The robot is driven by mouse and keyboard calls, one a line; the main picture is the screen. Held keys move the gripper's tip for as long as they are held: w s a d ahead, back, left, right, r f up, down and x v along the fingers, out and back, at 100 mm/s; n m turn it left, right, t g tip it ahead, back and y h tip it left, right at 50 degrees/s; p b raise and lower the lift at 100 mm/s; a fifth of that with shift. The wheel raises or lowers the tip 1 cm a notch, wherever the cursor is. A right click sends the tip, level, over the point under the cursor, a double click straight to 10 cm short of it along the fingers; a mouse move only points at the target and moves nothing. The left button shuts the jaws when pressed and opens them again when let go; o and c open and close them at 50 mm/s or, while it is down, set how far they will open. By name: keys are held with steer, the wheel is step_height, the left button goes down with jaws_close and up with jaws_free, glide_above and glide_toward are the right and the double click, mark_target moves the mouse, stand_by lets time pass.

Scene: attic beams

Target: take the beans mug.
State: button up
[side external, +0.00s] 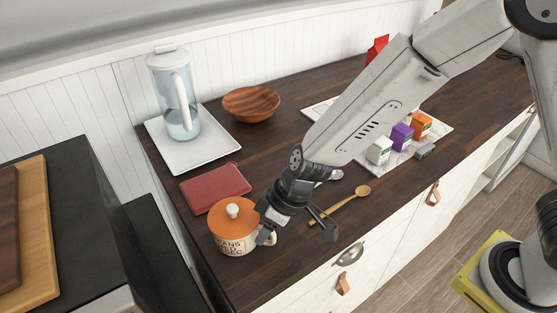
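The beans mug (234,245) stands upright near the front left of the dark wooden counter. It is cream with dark lettering, of which "BEANS" is partly readable, and has an orange lid with a white knob. Its handle points right. My gripper (296,231) is at the mug's right side with its fingers spread apart. One dark finger is in front of the mug's right side by the handle, partly hiding it. The other finger is out to the right. I cannot tell whether the near finger touches the mug.
A red book (215,187) lies just behind the mug. A wooden spoon (345,203) lies right of my gripper. Farther back are a white tray (160,150) with a water jug (173,95) and a wooden bowl (250,103). Small boxes (402,137) stand on a board at right.

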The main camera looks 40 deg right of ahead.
jaws_close()
stand_by(1.2)
